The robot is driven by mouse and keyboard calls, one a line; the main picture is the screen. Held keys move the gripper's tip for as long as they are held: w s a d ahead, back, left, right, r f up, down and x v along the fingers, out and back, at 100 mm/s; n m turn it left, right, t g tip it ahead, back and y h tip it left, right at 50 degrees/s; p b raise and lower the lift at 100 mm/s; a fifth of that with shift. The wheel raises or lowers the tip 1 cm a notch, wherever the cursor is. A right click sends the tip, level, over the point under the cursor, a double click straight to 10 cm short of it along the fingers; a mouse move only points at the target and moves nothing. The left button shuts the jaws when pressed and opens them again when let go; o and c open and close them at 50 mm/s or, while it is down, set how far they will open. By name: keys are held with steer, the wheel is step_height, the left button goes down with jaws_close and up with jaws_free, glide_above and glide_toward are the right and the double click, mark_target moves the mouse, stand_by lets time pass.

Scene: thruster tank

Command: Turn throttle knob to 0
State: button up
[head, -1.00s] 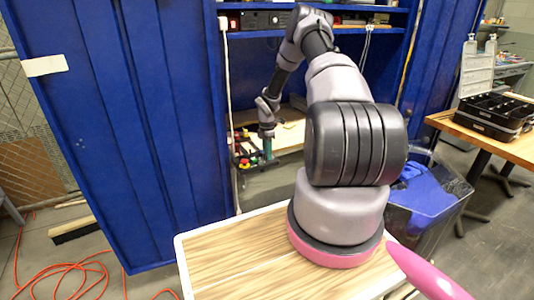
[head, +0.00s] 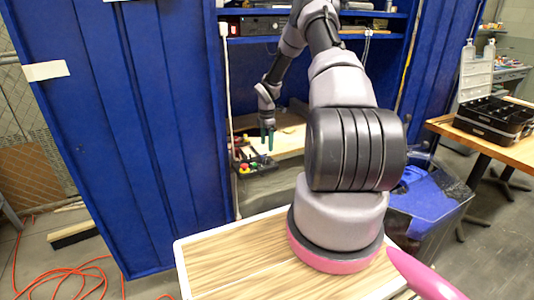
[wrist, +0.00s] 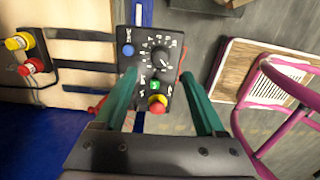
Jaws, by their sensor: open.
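The throttle knob (wrist: 160,58) is a black dial with a pale pointer mark, ringed by white markings, on a black control box (wrist: 175,85). The box also has a blue button (wrist: 128,50), a small green switch (wrist: 155,86) and a red knob over yellow (wrist: 157,104). My gripper (wrist: 158,82) is open and empty, its two green fingers apart, pointing at the box from either side in the wrist view. The dial's numbers are too small to read.
Yellow (wrist: 18,42) and red (wrist: 32,66) buttons sit on another box at the left of the wrist view. Blue cabinet panels (head: 150,120) flank the bench. A pink-framed piece (wrist: 282,95) lies to the right in the wrist view.

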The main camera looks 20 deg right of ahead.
steer(key=shift+r, duration=1.55)
steer(key=s+a+r+m+t, duration=0.1)
steer(key=s+a+r+m, duration=0.2)
steer(key=r, duration=0.7)
steer(key=s+a+r+m+t+h, duration=0.1)
steer(key=s+a+r+m, duration=0.25)
steer(key=r, duration=0.65)
steer(key=s+a+r+m+t, duration=0.1)
steer(key=s+a+r+m, duration=0.2)
steer(key=r, duration=0.7)
steer(key=s+a+r+m+t+y, duration=0.1)
steer(key=s+a+r+m, duration=0.2)
steer(key=s, duration=0.6)
steer(key=s+a+r+m+t+y, duration=0.1)
steer(key=s+a+r+m, duration=0.2)
steer(key=s, duration=0.6)
steer(key=s+a+r+m+t+y, duration=0.1)
steer(key=s+a+r+m+t, duration=0.1)
steer(key=s+r+m, duration=0.5)
steer(key=s+a, duration=0.1)
steer(key=s, duration=0.1)
steer(key=shift+s, duration=0.35)
steer(key=shift+w+d, duration=0.1)
steer(key=shift+w, duration=0.05)
